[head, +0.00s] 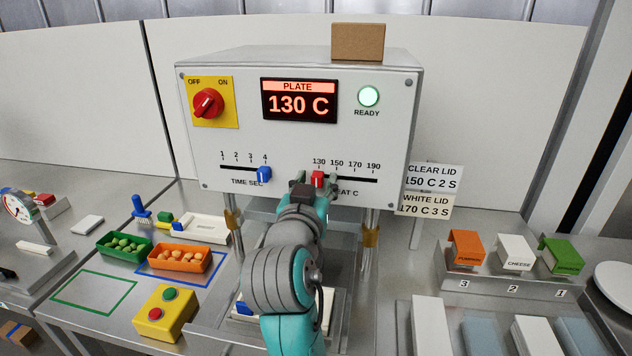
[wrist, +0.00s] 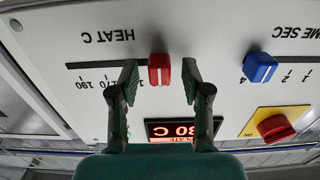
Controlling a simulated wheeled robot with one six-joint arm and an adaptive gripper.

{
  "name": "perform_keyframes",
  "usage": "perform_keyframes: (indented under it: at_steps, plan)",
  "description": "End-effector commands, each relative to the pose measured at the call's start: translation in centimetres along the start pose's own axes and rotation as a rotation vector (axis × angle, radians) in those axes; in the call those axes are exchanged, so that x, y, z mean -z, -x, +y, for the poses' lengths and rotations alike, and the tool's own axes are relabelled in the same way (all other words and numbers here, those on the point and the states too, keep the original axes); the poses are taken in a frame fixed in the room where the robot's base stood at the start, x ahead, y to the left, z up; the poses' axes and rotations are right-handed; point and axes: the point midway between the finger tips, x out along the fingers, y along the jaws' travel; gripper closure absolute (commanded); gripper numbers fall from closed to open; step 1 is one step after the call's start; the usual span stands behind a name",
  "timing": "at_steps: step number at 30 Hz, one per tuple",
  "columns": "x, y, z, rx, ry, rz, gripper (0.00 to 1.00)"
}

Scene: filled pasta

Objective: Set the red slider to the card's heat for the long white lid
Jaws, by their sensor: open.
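The red slider (head: 318,178) sits on the HEAT C slot of the white machine panel (head: 230,150), under the 130 mark. The display (head: 299,101) reads PLATE 130 C. The card (head: 426,205) beside the panel reads WHITE LID 170 C 3 S. My gripper (head: 314,184) is open at the slider. In the wrist view, which is upside down, my open fingers stand on either side of the red slider (wrist: 159,69), with gaps on both sides. A long white lid-like strip (head: 430,325) lies at the front right.
The blue TIME SEC slider (head: 264,174) stands at 4, left of my gripper. A CLEAR LID card (head: 433,176) reads 150 C 2 S. Green (head: 124,246) and orange (head: 180,259) trays hold filled pasta.

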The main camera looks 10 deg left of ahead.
Motion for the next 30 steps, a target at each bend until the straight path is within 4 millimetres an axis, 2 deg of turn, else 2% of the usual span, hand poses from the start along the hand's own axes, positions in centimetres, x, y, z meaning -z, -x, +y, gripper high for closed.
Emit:
perform_keyframes:
  at_steps: [10,11,16,24,26,30]
  plan:
    - [0.0,-0.4,0.0,0.0,0.0,0.001,0.52]
    - [0.0,-0.4,0.0,0.0,0.0,0.001,0.57]
    - [0.0,-0.4,0.0,0.0,0.0,0.001,1.0]
    - [0.0,-0.4,0.4,-0.001,0.0,0.001,1.0]
    - [-0.1,-0.4,1.2,-0.002,0.0,0.0,1.0]
    - [0.0,-0.4,4.1,-0.005,0.0,0.0,1.0]
